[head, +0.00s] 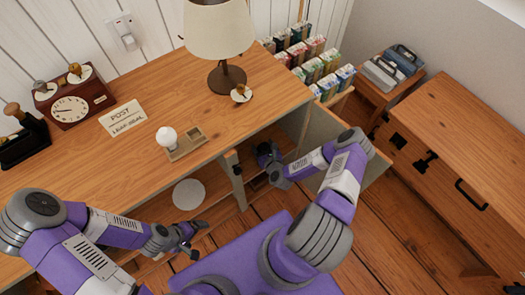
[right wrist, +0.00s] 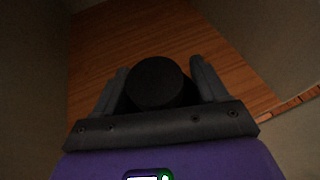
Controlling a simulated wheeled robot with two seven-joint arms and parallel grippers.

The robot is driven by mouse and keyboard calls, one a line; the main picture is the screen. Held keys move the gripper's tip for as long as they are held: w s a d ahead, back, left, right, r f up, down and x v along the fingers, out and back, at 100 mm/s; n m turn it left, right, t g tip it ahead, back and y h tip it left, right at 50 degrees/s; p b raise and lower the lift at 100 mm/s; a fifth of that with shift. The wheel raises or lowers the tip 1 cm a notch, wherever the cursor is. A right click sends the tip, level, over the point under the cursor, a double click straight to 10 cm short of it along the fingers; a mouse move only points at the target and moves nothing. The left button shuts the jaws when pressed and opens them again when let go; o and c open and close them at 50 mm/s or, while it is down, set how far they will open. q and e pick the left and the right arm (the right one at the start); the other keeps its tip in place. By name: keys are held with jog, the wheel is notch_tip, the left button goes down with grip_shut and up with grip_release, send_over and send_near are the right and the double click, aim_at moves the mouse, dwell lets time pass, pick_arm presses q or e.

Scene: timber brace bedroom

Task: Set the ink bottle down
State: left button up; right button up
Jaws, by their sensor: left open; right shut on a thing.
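The ink bottle (right wrist: 157,83) shows in the right wrist view as a dark round top between two grey fingers. My right gripper (right wrist: 160,88) is shut on it. Wooden surface lies beyond and around the bottle; I cannot tell whether its base touches the wood. In the head view my right gripper (head: 268,155) reaches into the opening at the desk's right end, and the bottle cannot be made out there. My left gripper (head: 190,240) is open and empty, low in front of the desk.
The desk (head: 95,165) bears a lamp (head: 218,30), a clock (head: 72,108), a sign (head: 122,118) and a small wooden holder (head: 187,145) with a white knob. Pale walls (right wrist: 35,90) flank my right gripper closely. A wooden chest (head: 465,140) stands right.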

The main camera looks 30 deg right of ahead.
notch_tip(320, 180, down, 3)
jog(key=shift+b, duration=0.5)
jog(key=shift+r, duration=0.1)
jog(key=o, duration=1.1)
jog(key=shift+o, duration=0.2)
